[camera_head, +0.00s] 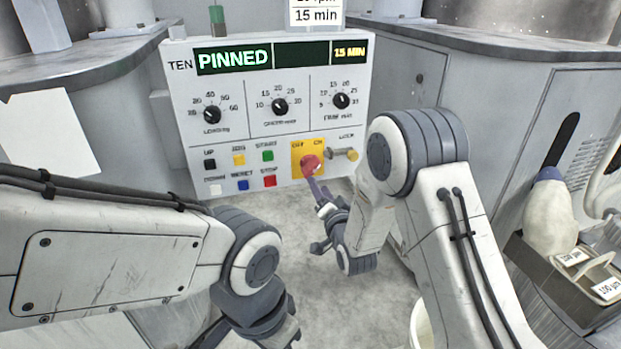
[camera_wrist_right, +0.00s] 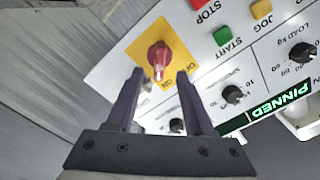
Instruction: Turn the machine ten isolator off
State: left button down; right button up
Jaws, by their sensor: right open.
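The isolator is a red rotary knob (camera_head: 311,164) on a yellow plate (camera_head: 298,152) marked OFF and ON, on the front panel of machine TEN. The knob also shows in the right wrist view (camera_wrist_right: 160,60), just beyond the fingertips. My right gripper (camera_head: 317,186) is in front of the knob, its fingers apart and pointing at it; the wrist view shows the open jaws (camera_wrist_right: 160,78) with nothing between them. In the head view a finger covers part of the knob. My left arm crosses the lower left; its fingers are out of sight.
The display (camera_head: 233,58) reads PINNED.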

aim_at(312, 175)
jog(key=b+x, duration=0.1)
jog(key=x, duration=0.6)
jog(key=shift+w+a+f+b, duration=0.1)
jog(key=shift+w+b, duration=0.1)
jog(key=shift+b, duration=0.2)
jog(key=shift+w+a, duration=0.15)
jog(key=shift+w, duration=0.5)
grip_shut()
